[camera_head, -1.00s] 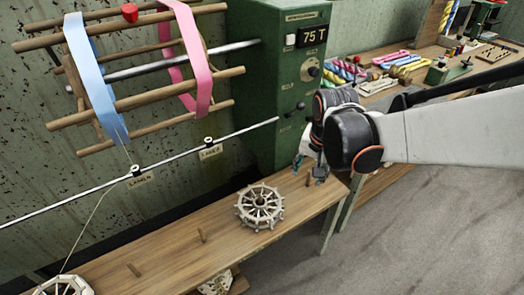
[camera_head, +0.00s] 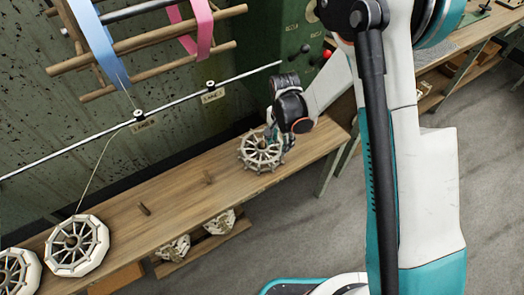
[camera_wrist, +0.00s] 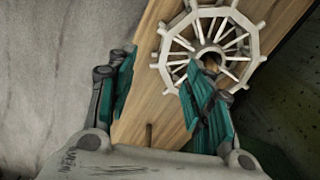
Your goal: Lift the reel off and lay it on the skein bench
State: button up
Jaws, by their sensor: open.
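A pale spoked reel (camera_head: 260,153) with stubby pegs around its rim lies flat near the right end of the wooden bench (camera_head: 175,193). In the wrist view the reel (camera_wrist: 172,45) is at upper right, with a short peg end in its hub. My gripper (camera_head: 277,138) is over the reel's back right side in the head view. In the wrist view my gripper (camera_wrist: 158,85) is open and empty. One finger overlaps the reel's rim near the hub; the other is off to the left. I cannot tell whether the finger touches it. Another bench (camera_head: 470,42), perhaps the skein bench, is partly hidden by my arm.
Two white wheels, one a spoked wheel (camera_head: 77,245), sit at the bench's left end. Two bare pegs, one a front peg (camera_head: 143,209), stand between. A metal rod (camera_head: 180,112) and a winding frame with blue ribbon (camera_head: 95,38) are behind. Grey floor is clear at front.

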aim_at(278, 158)
notch_tip(278, 158, down, 11)
jog(key=b, duration=0.4)
jog(key=shift+d+f, duration=0.1)
grip_shut()
